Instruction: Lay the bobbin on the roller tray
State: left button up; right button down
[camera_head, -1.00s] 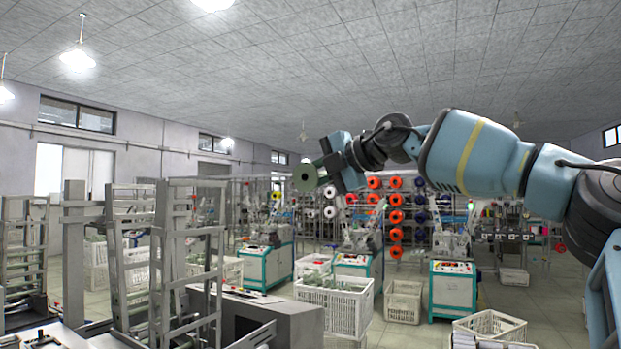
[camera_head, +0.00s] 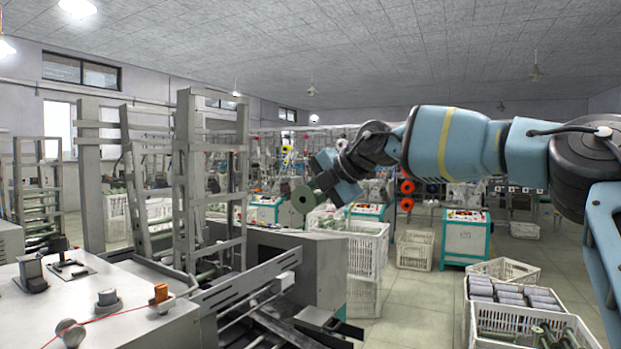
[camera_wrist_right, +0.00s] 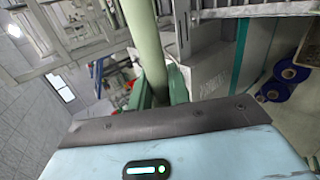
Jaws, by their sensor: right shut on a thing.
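In the right wrist view the bobbin is a pale green tube (camera_wrist_right: 148,45) running up between the two green fingers of my right gripper (camera_wrist_right: 158,88). The grey winding machine (camera_head: 305,260) stands below and beyond the bobbin, with slanted rails (camera_head: 245,287) at its front. I cannot tell for sure which part is the roller tray. My left gripper is out of view.
A white table-like machine top (camera_head: 110,290) with small knobs is at the lower left. Upright grey frames (camera_head: 183,180) stand behind it. White crates (camera_head: 367,250) stand right of the machine, and a crate of grey bobbins (camera_head: 520,318) is at the lower right. Floor (camera_head: 420,300) shows between them.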

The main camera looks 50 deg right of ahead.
pick_arm(q)
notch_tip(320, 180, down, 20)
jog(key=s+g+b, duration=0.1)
jog(key=b, duration=2.1)
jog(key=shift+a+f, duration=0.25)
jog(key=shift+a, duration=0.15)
pick_arm(e)
jog(key=w+f+g, duration=0.1)
jog(key=w+f, duration=0.2)
jog(key=f, duration=1.5)
jog(key=w+f+g, duration=0.1)
jog(key=w+f, duration=0.2)
jog(key=f, duration=1.5)
jog(key=shift+w+g, duration=0.35)
jog(key=shift+g, duration=0.05)
jog(key=shift+f, duration=0.1)
